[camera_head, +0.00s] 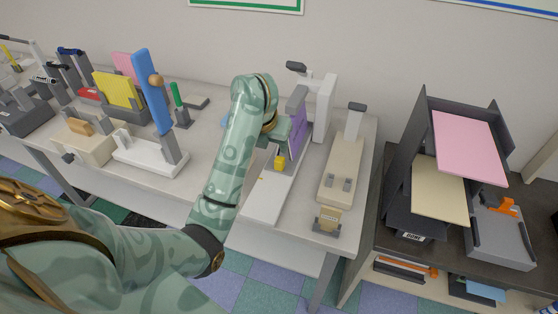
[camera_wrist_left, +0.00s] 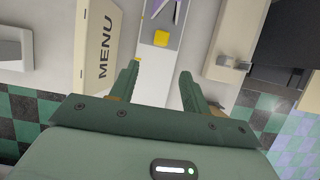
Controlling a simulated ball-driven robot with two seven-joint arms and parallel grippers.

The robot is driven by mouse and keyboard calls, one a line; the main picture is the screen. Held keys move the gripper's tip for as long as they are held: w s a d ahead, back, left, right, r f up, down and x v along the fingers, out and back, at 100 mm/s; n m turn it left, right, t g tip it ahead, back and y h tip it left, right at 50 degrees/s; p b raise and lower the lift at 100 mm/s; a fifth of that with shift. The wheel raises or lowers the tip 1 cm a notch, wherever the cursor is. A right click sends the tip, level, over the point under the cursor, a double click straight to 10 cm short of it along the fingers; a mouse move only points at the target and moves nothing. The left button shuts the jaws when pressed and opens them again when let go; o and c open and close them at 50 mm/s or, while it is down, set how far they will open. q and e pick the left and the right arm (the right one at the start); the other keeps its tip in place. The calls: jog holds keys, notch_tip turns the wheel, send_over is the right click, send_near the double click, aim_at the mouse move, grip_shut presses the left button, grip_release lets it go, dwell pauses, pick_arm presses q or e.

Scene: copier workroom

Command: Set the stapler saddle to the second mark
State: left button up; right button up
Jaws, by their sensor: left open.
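What looks like the stapler has a white upright (camera_head: 321,108) and a long pale base (camera_head: 264,201) reaching toward the table's front edge. A yellow block (camera_head: 281,161) sits on a grey strip of that base, beside a purple upright piece (camera_head: 295,122). The yellow block also shows in the left wrist view (camera_wrist_left: 161,38), ahead of the fingers. My left gripper (camera_wrist_left: 159,74) is open and empty, its fingers pointing toward the block and apart from it. In the head view my left forearm hides part of the base. I cannot read the marks. My right gripper is not in view.
A cream MENU piece (camera_wrist_left: 103,47) lies left of the base in the left wrist view. A long beige device (camera_head: 341,170) stands to the right. A white stand with a blue upright (camera_head: 151,92) is at left. A dark paper rack (camera_head: 399,200) stands on the right table.

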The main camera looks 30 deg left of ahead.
pick_arm(q)
jog(key=b, duration=0.2)
send_near(278, 162)
notch_tip(278, 162, down, 3)
jog(key=b+x, duration=0.2)
jog(key=x, duration=0.1)
jog(key=w+b+x, duration=0.1)
jog(key=x, duration=0.3)
jog(key=shift+w+a+b, duration=0.15)
jog(key=shift+b, duration=0.2)
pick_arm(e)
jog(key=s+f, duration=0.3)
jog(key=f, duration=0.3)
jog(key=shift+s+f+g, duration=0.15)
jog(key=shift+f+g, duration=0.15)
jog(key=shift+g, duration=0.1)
